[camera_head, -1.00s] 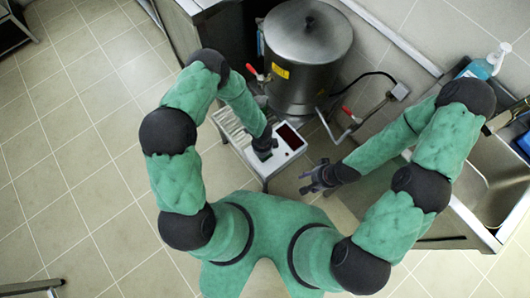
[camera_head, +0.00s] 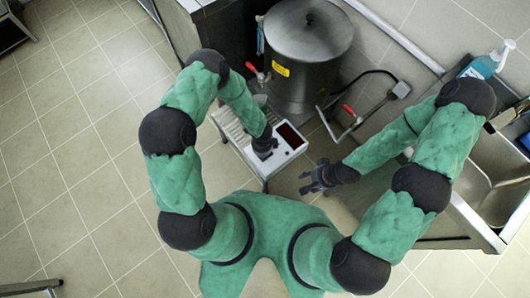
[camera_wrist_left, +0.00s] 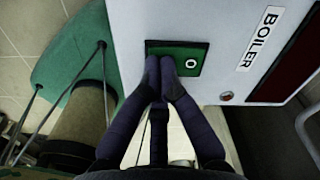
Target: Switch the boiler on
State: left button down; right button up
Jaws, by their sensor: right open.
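The boiler (camera_head: 305,75) is a large lidded steel pot at the top centre of the head view. Its white control box (camera_head: 283,158) has a dark red panel (camera_head: 290,136). In the left wrist view the box face carries a "BOILER" label (camera_wrist_left: 259,38) and a green switch (camera_wrist_left: 193,58) marked "0". My left gripper (camera_head: 264,146) is at the box; its fingertips (camera_wrist_left: 160,62) are together over the left part of the switch and hide it. I cannot tell whether they touch it. My right gripper (camera_head: 312,178) is open and empty, right of the box.
A small red lamp (camera_wrist_left: 226,96) sits beside the label. Red-handled taps (camera_head: 350,112) stand near the boiler. A sink (camera_head: 495,185) and a soap bottle (camera_head: 487,64) are at the right. The tiled floor (camera_head: 75,150) at the left is clear.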

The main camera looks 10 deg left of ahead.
pick_arm(q)
jog(key=shift+r+p, duration=2.3)
jog(key=shift+r, duration=1.15)
jog(key=shift+s+d, duration=0.1)
jog(key=shift+s, duration=0.2)
jog(key=s+d+r+n+h, duration=0.1)
jog(key=s+r+n+h, duration=0.3)
jog(key=n, duration=1.8)
jog(key=s+r, duration=0.4)
jog(key=s, duration=0.1)
jog(key=shift+r+p, duration=0.25)
jog(key=shift+p, duration=0.1)
